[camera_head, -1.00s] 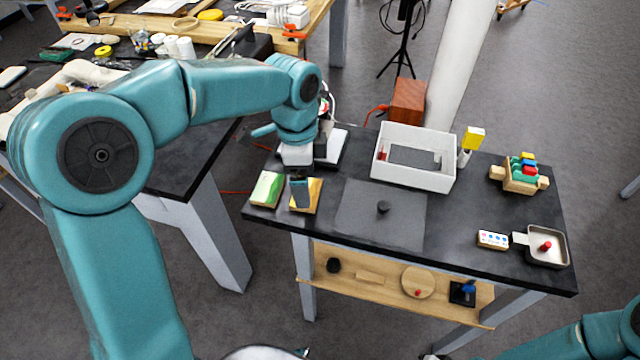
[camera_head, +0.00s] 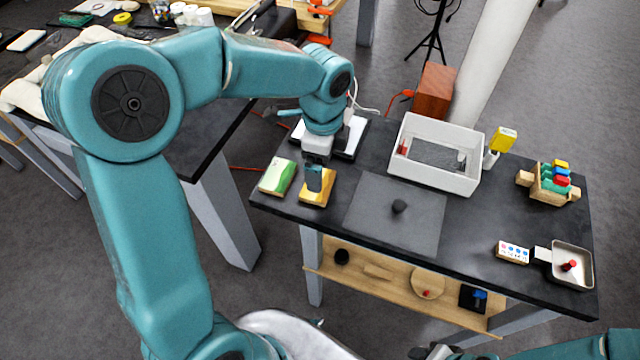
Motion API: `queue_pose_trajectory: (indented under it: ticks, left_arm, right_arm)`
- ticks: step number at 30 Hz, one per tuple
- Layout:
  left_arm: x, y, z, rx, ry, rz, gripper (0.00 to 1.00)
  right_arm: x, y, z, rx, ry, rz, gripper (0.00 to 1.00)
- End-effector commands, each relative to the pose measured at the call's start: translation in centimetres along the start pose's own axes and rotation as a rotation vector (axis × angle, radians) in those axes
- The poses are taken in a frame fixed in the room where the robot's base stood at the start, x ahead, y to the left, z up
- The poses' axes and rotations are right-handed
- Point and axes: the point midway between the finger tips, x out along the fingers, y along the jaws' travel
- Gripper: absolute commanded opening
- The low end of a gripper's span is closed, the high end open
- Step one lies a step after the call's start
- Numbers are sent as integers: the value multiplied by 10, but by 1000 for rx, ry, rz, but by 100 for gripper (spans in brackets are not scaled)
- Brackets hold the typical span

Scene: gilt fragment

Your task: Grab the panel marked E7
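Two small panels lie side by side at the left end of the dark table. One is green and white (camera_head: 278,176); the other is yellow-gold (camera_head: 325,194). No E7 mark can be read on either. My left gripper (camera_head: 314,188) points down over the yellow-gold panel and hides part of it. I cannot tell whether its fingers touch the panel or how far apart they are. My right gripper (camera_head: 432,352) shows only in part at the bottom edge, away from the table, too cut off to judge.
A wooden rack (camera_head: 549,186) and a small tray (camera_head: 584,277) are at the right. A lower wooden shelf (camera_head: 384,284) holds several small things.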

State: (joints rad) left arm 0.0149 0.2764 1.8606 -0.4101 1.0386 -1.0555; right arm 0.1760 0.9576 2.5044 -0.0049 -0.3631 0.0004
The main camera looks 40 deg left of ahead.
Motion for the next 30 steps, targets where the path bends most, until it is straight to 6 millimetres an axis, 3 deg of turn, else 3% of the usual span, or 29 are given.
queue_pose_trajectory:
  ticks: [7, 15, 23, 27, 30]
  left_arm:
    - [22, -1, 0, 2, 0, 3, 100]
    - [62, -2, 3, 3, 0, 2, 100]
    - [65, -2, 3, 3, 1, -1, 100]
    - [65, -2, 3, 3, 1, -1, 63]
    - [65, -2, 3, 3, 1, -1, 63]
  right_arm:
    - [0, 0, 0, 0, 0, 0, 43]
    - [-1, 0, 0, 0, 0, 0, 43]
    - [-1, 0, 0, 0, 0, 0, 43]
    - [-1, 0, 0, 0, 0, 0, 43]
    - [-1, 0, 0, 0, 0, 0, 43]
